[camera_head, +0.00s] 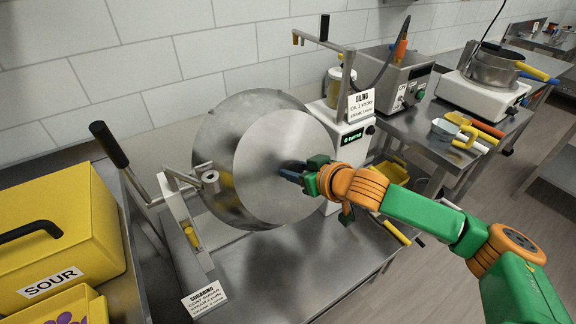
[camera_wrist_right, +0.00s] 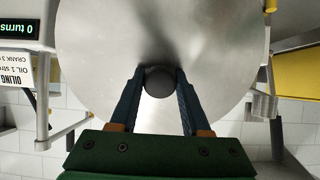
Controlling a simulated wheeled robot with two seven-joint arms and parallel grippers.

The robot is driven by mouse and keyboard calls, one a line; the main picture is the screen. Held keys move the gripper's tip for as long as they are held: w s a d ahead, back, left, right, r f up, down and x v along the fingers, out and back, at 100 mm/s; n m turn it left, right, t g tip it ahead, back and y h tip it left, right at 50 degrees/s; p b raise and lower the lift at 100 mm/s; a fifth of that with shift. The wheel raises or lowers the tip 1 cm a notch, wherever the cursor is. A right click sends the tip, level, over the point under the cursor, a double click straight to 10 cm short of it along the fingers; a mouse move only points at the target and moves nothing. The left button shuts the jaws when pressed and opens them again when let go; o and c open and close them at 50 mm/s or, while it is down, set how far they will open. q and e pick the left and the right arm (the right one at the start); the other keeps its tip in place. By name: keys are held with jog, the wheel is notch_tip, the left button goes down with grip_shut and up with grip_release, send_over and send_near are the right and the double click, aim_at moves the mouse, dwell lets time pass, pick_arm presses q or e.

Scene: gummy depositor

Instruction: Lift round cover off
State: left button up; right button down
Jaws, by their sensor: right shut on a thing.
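The round cover (camera_head: 270,205) is a flat grey metal disc in front of the mouth of the metal drum (camera_head: 215,135). Its edge reaches past the drum on the right, and part of the drum shows at its left and top. I cannot tell how wide the gap between them is. My right gripper (camera_head: 290,172) is at the middle of the cover's outer face. In the right wrist view its two fingers (camera_wrist_right: 158,85) are shut on the cover's dark round knob (camera_wrist_right: 159,82), with the disc (camera_wrist_right: 90,35) behind. My left gripper is not in view.
A crank handle (camera_head: 108,145) stands left of the drum, near a yellow SOUR bin (camera_head: 70,225). The oiling unit (camera_head: 350,140) with its display stands close on the right. A SUGARING sign (camera_head: 204,299) is at the front. Steel table (camera_head: 270,285) is bare below the drum.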

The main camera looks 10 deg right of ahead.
aim_at(297, 169)
jog(key=shift+r, duration=0.15)
jog(key=shift+s+d+r+p, duration=0.1)
jog(key=shift+s+d+p, duration=0.05)
jog(key=shift+p, duration=0.15)
jog(key=shift+p+v, duration=0.5)
jog(key=shift+v, duration=0.4)
jog(key=shift+s+d+r+p, duration=0.1)
jog(key=shift+s+r+p, duration=0.1)
jog(key=shift+s+p, duration=0.1)
jog(key=p+v, duration=0.2)
jog(key=v, duration=0.2)
jog(key=shift+s, duration=0.25)
